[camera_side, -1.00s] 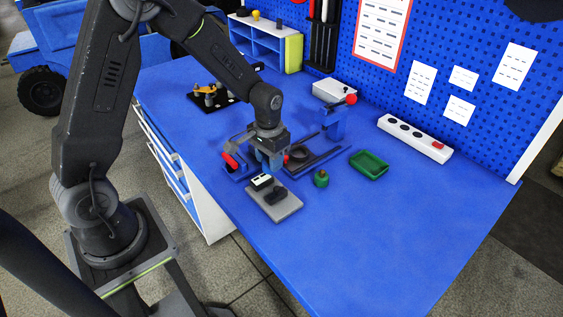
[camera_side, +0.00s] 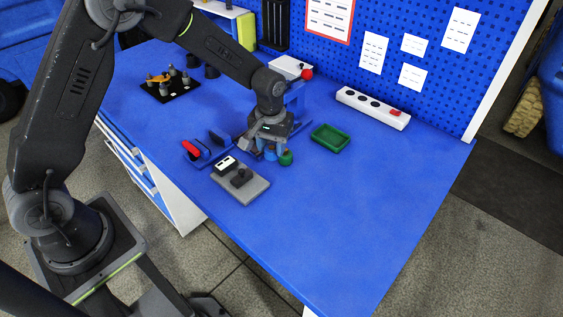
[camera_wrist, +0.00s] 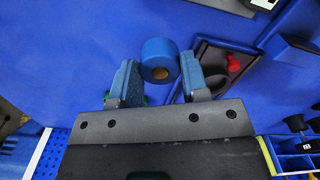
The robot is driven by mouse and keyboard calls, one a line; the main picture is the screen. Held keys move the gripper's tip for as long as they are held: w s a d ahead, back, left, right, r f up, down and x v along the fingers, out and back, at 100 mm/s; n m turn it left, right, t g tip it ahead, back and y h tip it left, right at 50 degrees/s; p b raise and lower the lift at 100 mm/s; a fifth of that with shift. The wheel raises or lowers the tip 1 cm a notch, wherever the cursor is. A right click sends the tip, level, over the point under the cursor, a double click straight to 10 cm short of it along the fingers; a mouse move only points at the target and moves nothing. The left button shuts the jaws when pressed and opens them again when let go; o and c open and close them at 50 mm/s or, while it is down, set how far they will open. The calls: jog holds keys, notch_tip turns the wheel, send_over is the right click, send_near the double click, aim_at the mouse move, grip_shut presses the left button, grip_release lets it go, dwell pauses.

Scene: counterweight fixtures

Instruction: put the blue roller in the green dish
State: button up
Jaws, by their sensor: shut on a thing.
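The blue roller (camera_wrist: 157,52), with a tan centre, sits between the two blue fingertips of my gripper (camera_wrist: 160,72) in the wrist view. My gripper is shut on it. In the side view my gripper (camera_side: 270,147) points down, low over the bench, with the roller hard to tell from the blue fingers. The green dish (camera_side: 330,138) is a rectangular tray to the right of my gripper, apart from it, and it looks empty.
A green knob-like piece (camera_side: 286,158) stands close beside my fingertips. A grey plate (camera_side: 240,184) with black and white parts lies front left. A blue holder with a red piece (camera_side: 192,148) is further left. A white power strip (camera_side: 373,108) lies behind the dish. The right bench is clear.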

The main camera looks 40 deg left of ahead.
jog(key=shift+w+d+f, duration=0.2)
jog(key=shift+d+f, duration=0.2)
jog(key=shift+d, duration=0.25)
jog(key=shift+w+d+f, duration=0.2)
jog(key=shift+d+f, duration=0.2)
jog(key=shift+d, duration=0.2)
jog(key=shift+f, duration=1.95)
jog(key=shift+f, duration=0.1)
jog(key=o, duration=1)
jog(key=shift+o, duration=0.2)
